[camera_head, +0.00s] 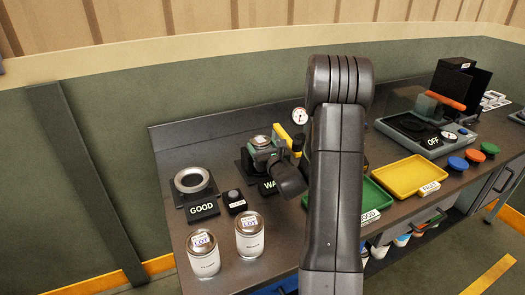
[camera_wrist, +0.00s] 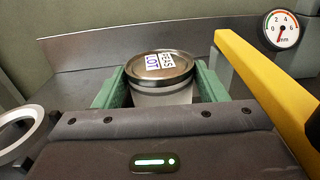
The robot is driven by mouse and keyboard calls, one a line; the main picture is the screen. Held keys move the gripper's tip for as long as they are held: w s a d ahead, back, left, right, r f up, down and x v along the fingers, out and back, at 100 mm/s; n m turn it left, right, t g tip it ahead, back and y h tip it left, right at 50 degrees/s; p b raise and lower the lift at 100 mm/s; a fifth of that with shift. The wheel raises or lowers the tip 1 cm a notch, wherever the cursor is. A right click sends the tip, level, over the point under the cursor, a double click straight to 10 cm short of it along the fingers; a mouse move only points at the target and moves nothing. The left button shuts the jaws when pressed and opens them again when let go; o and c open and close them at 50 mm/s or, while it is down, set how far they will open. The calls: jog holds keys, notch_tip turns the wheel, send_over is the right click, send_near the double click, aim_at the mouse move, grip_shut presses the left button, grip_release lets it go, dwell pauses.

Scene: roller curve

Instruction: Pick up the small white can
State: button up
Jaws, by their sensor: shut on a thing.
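The small white can (camera_wrist: 163,76) has a grey metal lid with a LOT label and stands upright between the green fingers of my gripper (camera_wrist: 160,90). The fingers are shut on its sides. In the head view the can's lid (camera_head: 261,141) shows at the back of the bench, with my gripper (camera_head: 266,155) around it, over or beside a dark stand with a sign partly hidden by my wrist. The can's underside is hidden, so I cannot tell whether it touches the stand. My arm covers the middle of the head view.
Two white cans (camera_head: 203,254) (camera_head: 250,235) stand at the bench's front left. A metal ring (camera_head: 192,181) sits behind the GOOD sign (camera_head: 203,211). A yellow bar (camera_wrist: 262,85) and a dial gauge (camera_wrist: 284,30) are close on the right. A yellow tray (camera_head: 412,177) lies further right.

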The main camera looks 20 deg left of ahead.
notch_tip(320, 180, up, 17)
jog(key=shift+b, duration=0.35)
dwell(0.5)
notch_tip(320, 180, up, 10)
jog(key=p, duration=0.7)
dwell(1.0)
jog(key=shift+f, duration=0.1)
dwell(0.8)
